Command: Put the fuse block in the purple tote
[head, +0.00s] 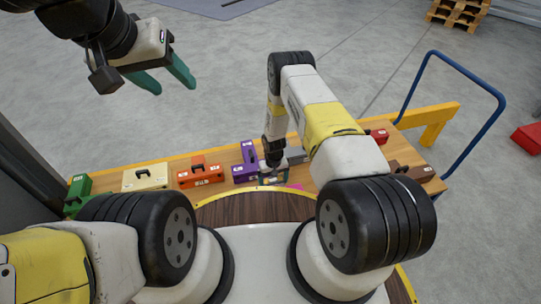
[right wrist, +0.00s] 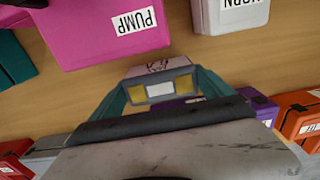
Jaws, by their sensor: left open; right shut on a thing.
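The purple tote (head: 243,172) sits on the wooden cart top, just left of my right gripper (head: 273,175) in the head view. In the right wrist view, purple (right wrist: 262,106) shows behind and to the right of the gripper. My right gripper is shut on a small pale block with a label (right wrist: 158,69), seen between its teal fingers. I take it for the fuse block; its label is too small to read. Whether it touches anything below is hidden. My left gripper (head: 172,86) is open and empty, high above the floor left of the cart.
Green (head: 77,188), cream (head: 145,178) and orange (head: 199,174) boxes stand left of the tote. A magenta PUMP box (right wrist: 115,28) is close to the right gripper. Red (head: 378,136) and brown (head: 413,172) boxes stand at right, near the blue cart handle (head: 470,75).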

